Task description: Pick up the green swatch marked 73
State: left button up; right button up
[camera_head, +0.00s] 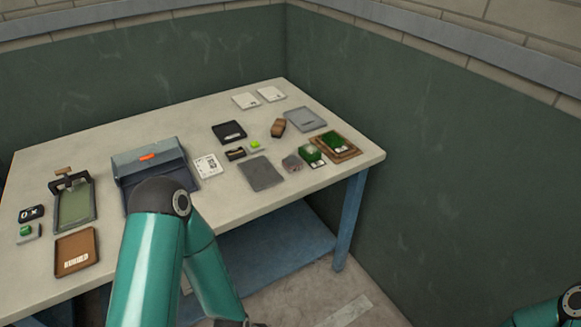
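A green swatch (336,142) with a small white label lies in a brown tray (350,153) near the right end of the table. A green block-like piece (309,152), also with a white label, sits just left of the tray. The labels are too small to read, so I cannot tell which one is marked 73. Neither of my grippers is in view. One teal arm of mine rises in front of the table, left of centre, and part of another shows at the bottom right corner. Neither arm visibly touches the green pieces.
The table (245,213) stands in a walled corner. Around the green pieces are a dark grey mat (261,174), a grey tray (305,118), a brown block (278,127) and a grey-pink lump (292,163). A blue-grey case (150,170) stands left; a brown tray (77,252) lies front left.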

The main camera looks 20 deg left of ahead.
aim_at(333, 142)
jog(key=u, duration=0.05)
jog(key=i, duration=0.9)
jog(key=z, duration=0.05)
